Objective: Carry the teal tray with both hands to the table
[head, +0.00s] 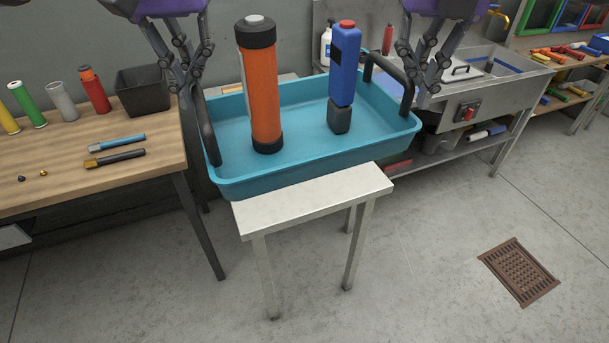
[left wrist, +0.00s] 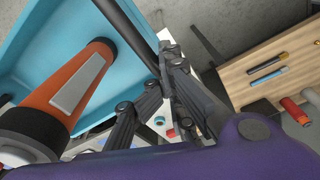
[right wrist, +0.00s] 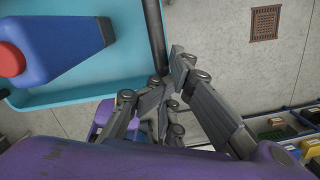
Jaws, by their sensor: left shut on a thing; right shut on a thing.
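The teal tray (head: 310,165) is level in the head view, with a black handle at each end. An orange cylinder with black caps (head: 264,90) and a blue bottle with a red cap (head: 345,70) stand upright in it. My left gripper (head: 191,92) is shut on the left handle (head: 209,135). My right gripper (head: 426,92) is shut on the right handle (head: 388,80). The tray also shows in the left wrist view (left wrist: 130,25) and right wrist view (right wrist: 125,25). A small white table (head: 315,198) is partly covered by the tray; I cannot tell whether they touch.
A wooden workbench (head: 100,175) with several tubes, a black bin (head: 143,90) and two tools stands at left. A metal sink unit (head: 480,95) stands at right behind the tray. A brown floor drain (head: 519,271) lies front right. The floor in front is clear.

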